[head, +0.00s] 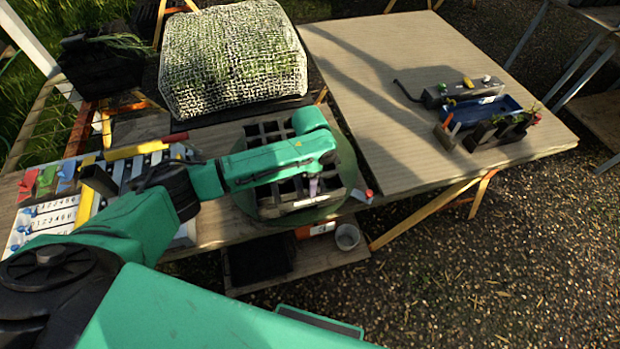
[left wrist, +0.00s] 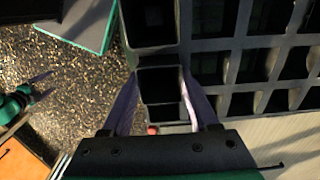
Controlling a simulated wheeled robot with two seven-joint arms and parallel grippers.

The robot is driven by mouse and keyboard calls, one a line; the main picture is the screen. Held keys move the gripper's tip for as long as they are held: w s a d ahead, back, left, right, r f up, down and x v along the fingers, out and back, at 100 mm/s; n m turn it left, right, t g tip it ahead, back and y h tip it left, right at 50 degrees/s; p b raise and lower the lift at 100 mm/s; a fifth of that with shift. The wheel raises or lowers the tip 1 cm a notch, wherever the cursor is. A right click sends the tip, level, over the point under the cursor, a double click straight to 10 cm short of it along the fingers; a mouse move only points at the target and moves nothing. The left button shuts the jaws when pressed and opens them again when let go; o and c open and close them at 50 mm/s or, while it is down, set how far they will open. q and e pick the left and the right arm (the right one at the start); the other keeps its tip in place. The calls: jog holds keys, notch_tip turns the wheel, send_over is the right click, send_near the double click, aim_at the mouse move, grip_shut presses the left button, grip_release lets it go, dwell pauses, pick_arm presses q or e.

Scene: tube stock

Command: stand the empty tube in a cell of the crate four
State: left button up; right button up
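The crate (head: 297,203), a dark grid of square cells, sits on a round green disc on the bench; its cells also show in the left wrist view (left wrist: 232,88). My left gripper (head: 313,187) reaches down at the crate's near right corner. In the left wrist view its two purplish fingers (left wrist: 160,76) lie against both sides of a dark, square, hollow tube (left wrist: 160,86). How deep the tube sits is hidden. Another larger square opening (left wrist: 150,24) shows beside it. My right gripper (left wrist: 42,87) shows small at the left wrist view's left edge, fingers apart and empty.
A netted block (head: 233,65) stands behind the crate. A board with numbered strips (head: 50,218) lies at left. The right table (head: 400,55) carries a blue tray (head: 478,110) and dark pots. A grey cup (head: 347,237) stands on the lower shelf. The right table's left half is clear.

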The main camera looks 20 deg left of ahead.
pick_arm(q)
jog(key=o, duration=0.4)
notch_tip(320, 180, up, 15)
jog(key=shift+f+b, duration=0.2)
jog(key=shift+b, duration=0.85)
jog(key=shift+f, duration=0.1)
